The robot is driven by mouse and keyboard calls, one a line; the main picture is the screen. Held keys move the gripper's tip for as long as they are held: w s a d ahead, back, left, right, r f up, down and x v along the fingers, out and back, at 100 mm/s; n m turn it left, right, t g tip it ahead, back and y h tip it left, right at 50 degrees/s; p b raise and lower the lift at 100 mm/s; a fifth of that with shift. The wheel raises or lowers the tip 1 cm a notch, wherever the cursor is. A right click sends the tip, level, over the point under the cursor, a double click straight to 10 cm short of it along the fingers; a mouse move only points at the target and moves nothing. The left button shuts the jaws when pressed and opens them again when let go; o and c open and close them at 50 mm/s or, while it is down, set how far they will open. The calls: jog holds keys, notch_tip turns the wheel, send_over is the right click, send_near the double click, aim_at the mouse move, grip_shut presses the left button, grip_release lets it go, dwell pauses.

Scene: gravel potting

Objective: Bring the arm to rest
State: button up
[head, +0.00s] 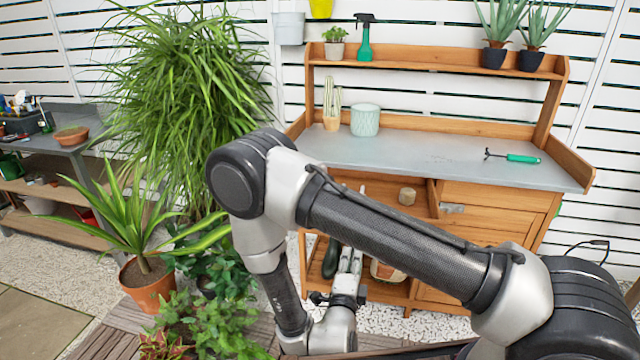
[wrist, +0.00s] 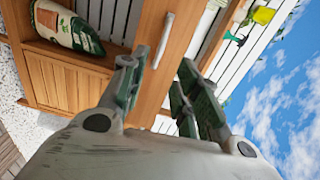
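My arm is folded in front of the wooden potting bench (head: 470,145), with its elbow raised at the picture's middle left. My gripper (head: 350,262) is low in front of the bench's lower shelf, pointing up and touching nothing that I can see. In the wrist view my gripper (wrist: 163,78) has its two green-grey fingers apart with nothing between them. Behind the fingers is the wooden bench front with a metal handle (wrist: 164,40).
On the bench top are a pale green pot (head: 365,120), a potted cactus (head: 331,105) and a green-handled hand tool (head: 515,157). A green spray bottle (head: 364,40) stands on the top shelf. Potted plants (head: 150,285) crowd the left. A bag (wrist: 70,27) lies in the bench's lower part.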

jog(key=s+a+f+n+g+y, duration=0.1)
jog(key=s+f+n+g, duration=0.1)
jog(key=f+n+g, duration=0.35)
jog(key=s+f+n+g+y, duration=0.1)
jog(key=s+f+n+g, duration=0.15)
jog(key=f, duration=0.65)
jog(key=s+a+n+g+y, duration=0.2)
jog(key=s+a+n+g, duration=0.2)
jog(key=s+n+g, duration=0.1)
jog(key=s+d+r+n+g+y, duration=0.1)
jog(key=d+r+n+g, duration=0.15)
jog(key=r, duration=0.55)
jog(key=s+d+r+n+g, duration=0.15)
jog(key=r+n, duration=0.25)
jog(key=r, duration=0.5)
jog(key=s+d+r+n+g+y, duration=0.15)
jog(key=r+n, duration=0.25)
jog(key=r, duration=0.4)
jog(key=s+d+r+m+t, duration=0.1)
jog(key=s+d+r+t, duration=0.2)
jog(key=d+r, duration=0.8)
jog(key=s+d+r+m+t+h, duration=0.1)
jog(key=s+d+r+t, duration=0.2)
jog(key=d+r, duration=0.8)
jog(key=shift+s+r, duration=0.15)
jog(key=shift+r, duration=0.55)
